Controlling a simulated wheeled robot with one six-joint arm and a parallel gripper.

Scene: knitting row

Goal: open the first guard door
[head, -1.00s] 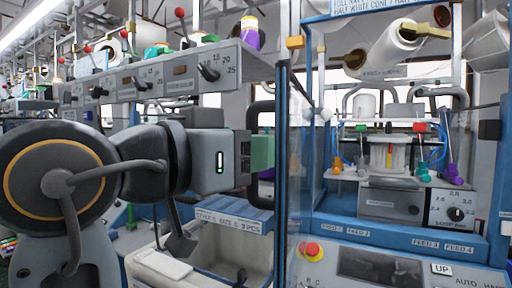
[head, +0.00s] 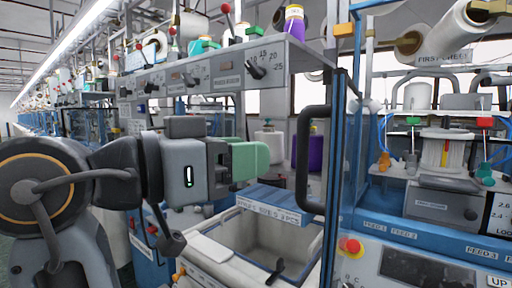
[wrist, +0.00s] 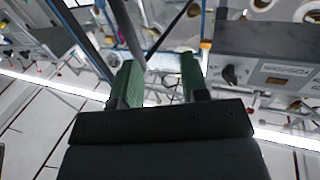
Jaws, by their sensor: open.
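The guard door (head: 345,165) is a clear panel in a blue and dark frame, seen at a steep angle in the head view, at the left side of the knitting machine. Its black bar handle (head: 303,160) stands out to the left of the panel. I cannot tell how far the door is open. My gripper (head: 252,160) is left of the handle in the head view, with a visible gap between them. Its green fingers are open and apart in the wrist view (wrist: 160,78). Nothing is clearly held between them.
A grey bin (head: 270,245) with a blue-edged label stands below my gripper. A grey shelf panel with dials (head: 225,72) runs above it. A control panel with a red button (head: 350,246) is at lower right. Yarn cones (head: 270,145) stand behind.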

